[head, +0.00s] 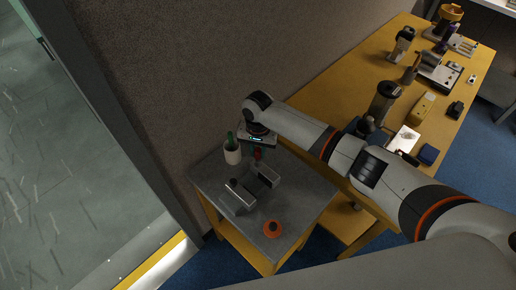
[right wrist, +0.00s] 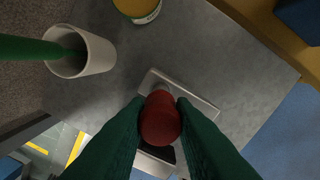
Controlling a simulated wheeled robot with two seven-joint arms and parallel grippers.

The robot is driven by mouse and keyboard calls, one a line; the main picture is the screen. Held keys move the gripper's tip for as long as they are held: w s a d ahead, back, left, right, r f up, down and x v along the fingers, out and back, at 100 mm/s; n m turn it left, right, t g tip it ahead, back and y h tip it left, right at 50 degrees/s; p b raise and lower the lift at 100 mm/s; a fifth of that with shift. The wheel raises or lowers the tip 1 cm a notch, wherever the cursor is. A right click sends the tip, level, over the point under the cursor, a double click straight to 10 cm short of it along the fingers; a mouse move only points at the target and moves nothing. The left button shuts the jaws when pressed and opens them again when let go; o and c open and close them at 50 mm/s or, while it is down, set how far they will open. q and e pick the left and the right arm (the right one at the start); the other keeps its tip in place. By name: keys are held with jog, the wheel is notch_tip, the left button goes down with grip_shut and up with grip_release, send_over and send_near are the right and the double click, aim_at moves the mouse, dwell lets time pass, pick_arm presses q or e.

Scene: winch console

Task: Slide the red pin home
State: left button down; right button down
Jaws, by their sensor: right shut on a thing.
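The red pin (right wrist: 160,118) fills the space between the dark green fingers of my right gripper (right wrist: 160,110) in the right wrist view. My gripper is shut on its red end. In the head view the pin (head: 257,154) is a small red spot below my right gripper (head: 256,148). The grey winch console (head: 240,194) stands on a small table, with raised blocks joined by a dark middle part. Its light grey metal part (right wrist: 205,108) lies behind the pin in the wrist view. The pin's far end is hidden, so I cannot tell how deep it sits. My left gripper is out of view.
A white cup (head: 232,154) holding a green object stands close left of my right gripper. An orange round object (head: 272,228) lies near the grey table's (head: 305,205) front edge. A yellow bench (head: 345,85) with several devices runs behind. A wall (head: 175,80) stands left.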

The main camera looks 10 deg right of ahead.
aim_at(258, 150)
jog(key=shift+f+b, duration=0.3)
jog(key=shift+f, duration=0.6)
jog(key=c, duration=1.1)
grip_release()
jog(key=shift+c, duration=0.2)
notch_tip(258, 150, up, 12)
jog(key=shift+b, duration=0.9)
